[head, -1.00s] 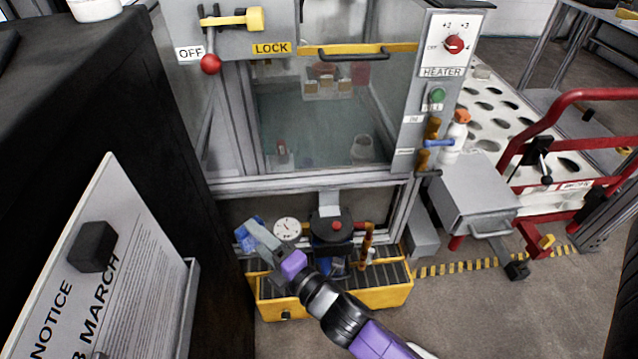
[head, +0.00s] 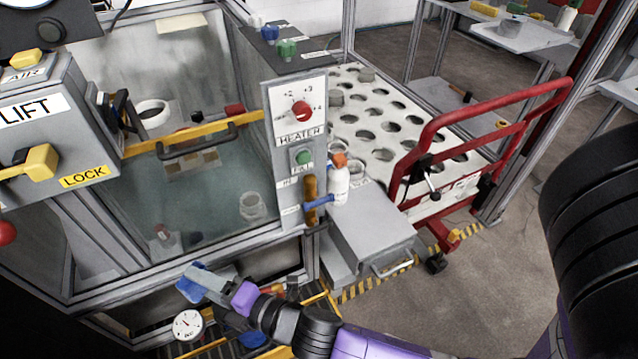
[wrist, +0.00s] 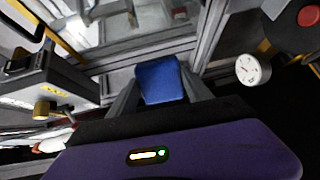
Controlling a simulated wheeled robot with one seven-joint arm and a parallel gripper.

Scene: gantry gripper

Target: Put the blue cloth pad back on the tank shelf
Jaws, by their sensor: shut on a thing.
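My gripper (head: 206,281) is shut on the blue cloth pad (head: 190,286), which sticks out beyond the fingertips in the head view. In the wrist view the pad (wrist: 160,82) stands between the two fingers. The gripper holds it in front of the lower frame of the glass tank (head: 205,190), above a pressure gauge (head: 187,324). I cannot tell which surface is the tank shelf. The pad touches nothing else that I can make out.
A heater panel (head: 300,112) stands at the tank's right corner. A white spray bottle (head: 338,182) with an orange top is beside it. A grey drawer box (head: 370,226) juts out there. A red-railed cart (head: 440,115) is at the right. Floor (head: 480,290) is clear in front.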

